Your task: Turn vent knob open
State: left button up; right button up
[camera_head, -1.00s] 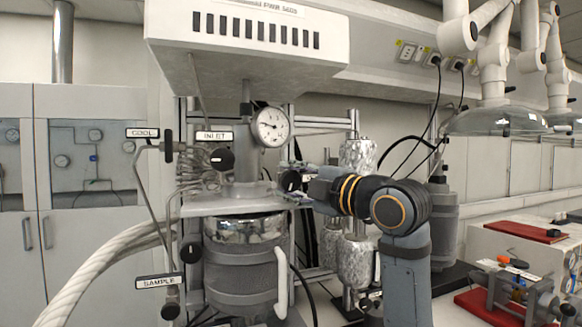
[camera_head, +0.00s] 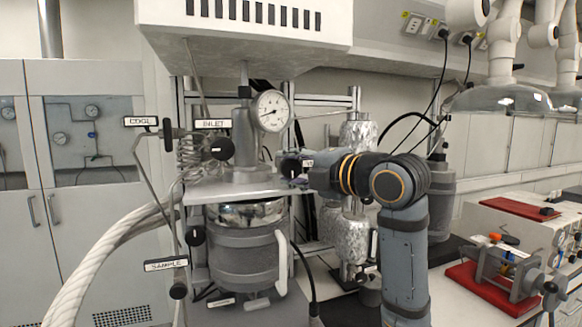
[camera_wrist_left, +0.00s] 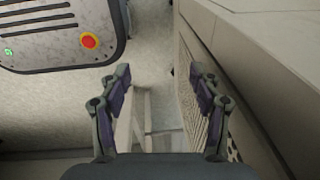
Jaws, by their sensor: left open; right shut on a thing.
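The reactor (camera_head: 243,262) is a grey vessel with a metal top, under a round pressure gauge (camera_head: 270,111). A dark knob (camera_head: 290,167) sits at the right of the reactor head, and a small label beside it is too small to read; it appears to be the vent knob. My right gripper (camera_head: 297,170) comes from the right and is shut on this knob, partly hiding it. The knob's turn angle cannot be made out. My left gripper (camera_wrist_left: 160,76) shows in the left wrist view, open and empty, above the floor and away from the reactor.
Black knobs sit by the INLET label (camera_head: 212,124), the COOL label (camera_head: 141,121) and the SAMPLE label (camera_head: 166,265). A thick white hose (camera_head: 92,262) curves at left. Foil-wrapped cylinders (camera_head: 349,240) stand behind my right arm. A red-based clamp device (camera_head: 500,275) is at right.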

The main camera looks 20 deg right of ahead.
jog(key=o, duration=1.2)
jog(key=shift+s+d, duration=0.1)
jog(key=v, duration=0.7)
jog(key=shift+s, duration=0.3)
jog(key=shift+d, duration=0.15)
